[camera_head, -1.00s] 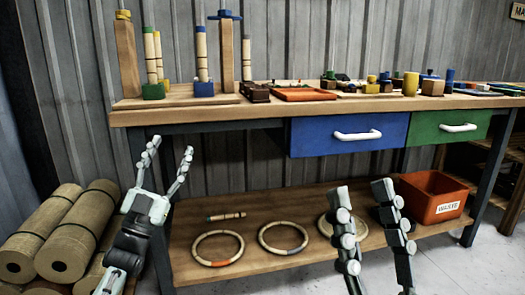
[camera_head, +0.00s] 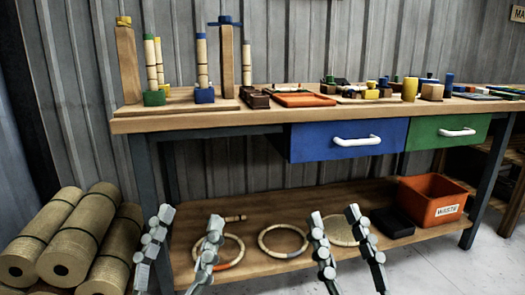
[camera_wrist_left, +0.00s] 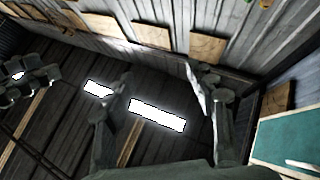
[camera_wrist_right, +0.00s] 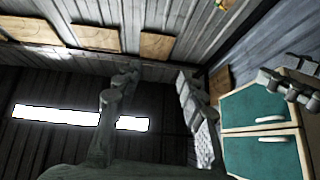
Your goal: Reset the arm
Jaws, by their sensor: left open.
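My left gripper (camera_head: 181,232) is open and empty in the head view, fingers pointing up in front of the lower shelf at the left. My right gripper (camera_head: 331,228) is open and empty to its right, also pointing up in front of the shelf. Both are below the tabletop and apart from each other. In the left wrist view, the left fingers (camera_wrist_left: 160,105) are spread with nothing between them. In the right wrist view, the right fingers (camera_wrist_right: 150,100) are likewise spread with nothing between them.
The workbench (camera_head: 225,120) carries posts and coloured blocks. It has a blue drawer (camera_head: 320,145) and a green drawer (camera_head: 430,132), both shut. Rattan rings (camera_head: 283,240) and an orange waste bin (camera_head: 432,200) sit on the lower shelf. Rolled mats (camera_head: 80,235) lie at the left.

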